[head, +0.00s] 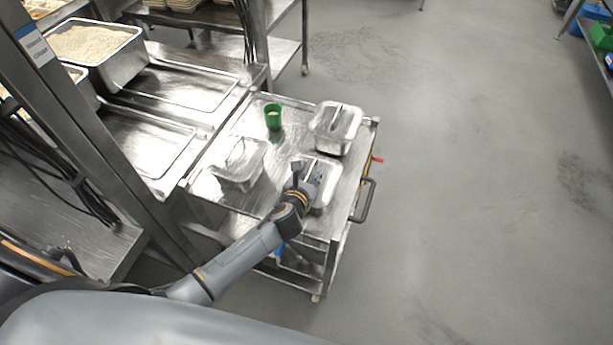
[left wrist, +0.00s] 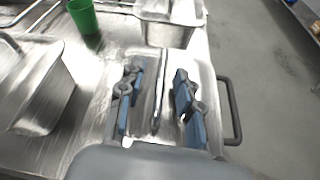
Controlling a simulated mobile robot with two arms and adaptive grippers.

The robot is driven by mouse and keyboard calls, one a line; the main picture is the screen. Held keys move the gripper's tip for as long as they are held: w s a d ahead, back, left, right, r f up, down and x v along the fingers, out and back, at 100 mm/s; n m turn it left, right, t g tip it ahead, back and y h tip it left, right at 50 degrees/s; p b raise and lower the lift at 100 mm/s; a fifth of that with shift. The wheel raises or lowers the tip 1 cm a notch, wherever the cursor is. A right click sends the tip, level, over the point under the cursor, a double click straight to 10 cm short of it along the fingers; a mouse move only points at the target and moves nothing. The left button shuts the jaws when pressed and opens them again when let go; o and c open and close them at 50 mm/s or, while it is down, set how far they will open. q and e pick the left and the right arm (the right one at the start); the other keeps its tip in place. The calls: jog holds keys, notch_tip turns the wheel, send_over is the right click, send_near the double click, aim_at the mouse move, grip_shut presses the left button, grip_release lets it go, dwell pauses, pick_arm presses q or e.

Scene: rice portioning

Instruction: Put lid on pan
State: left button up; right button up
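My left gripper (head: 298,180) is over the front right metal pan or lid (head: 327,188) on the cart. In the left wrist view the two blue-padded fingers (left wrist: 157,100) stand apart. A thin upright metal handle (left wrist: 159,88) runs between them, with a gap on each side. The gripper hides part of the metal under it, so I cannot tell if a pan is below the lid. A second metal pan (head: 240,168) stands to the left; it also shows in the left wrist view (left wrist: 45,95). A third pan (head: 335,135) with a handled top stands behind. My right gripper is out of view.
A green cup (head: 273,117) stands at the back of the cart top (head: 220,190). A cart push handle (head: 366,200) sticks out on the right. A counter at left holds a deep pan of rice (head: 92,42). Open floor lies to the right.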

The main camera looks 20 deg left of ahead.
pick_arm(q)
jog(key=v, duration=1.2)
jog(key=shift+w+d, duration=0.1)
